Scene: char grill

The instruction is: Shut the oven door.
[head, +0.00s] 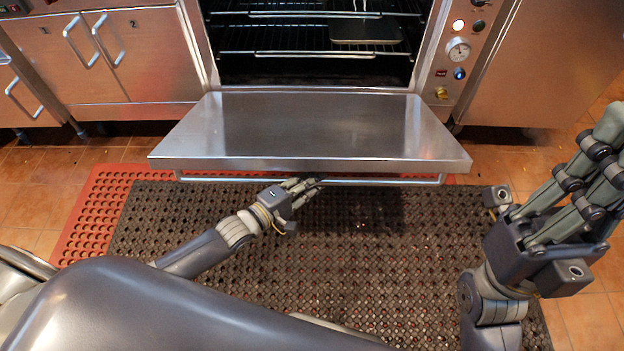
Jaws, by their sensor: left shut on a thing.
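The oven door (310,128) is a steel panel hinged at its bottom edge. It is folded down and lies roughly level in front of the oven (440,72), whose cavity is open. The door's bar handle (390,181) runs under its front edge. My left gripper (301,186) is at the middle of this handle, shut on it, with the fingertips partly hidden by the door's edge. My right gripper (590,165) is raised at the right, away from the door, with its fingers extended, open and empty.
Wire racks (270,40) are inside the oven, and a dark tray (365,30) lies on one. A control panel (458,50) with knobs and a gauge is at the right. Steel cabinets (130,55) stand at the left. A dark perforated mat (350,260) covers the floor.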

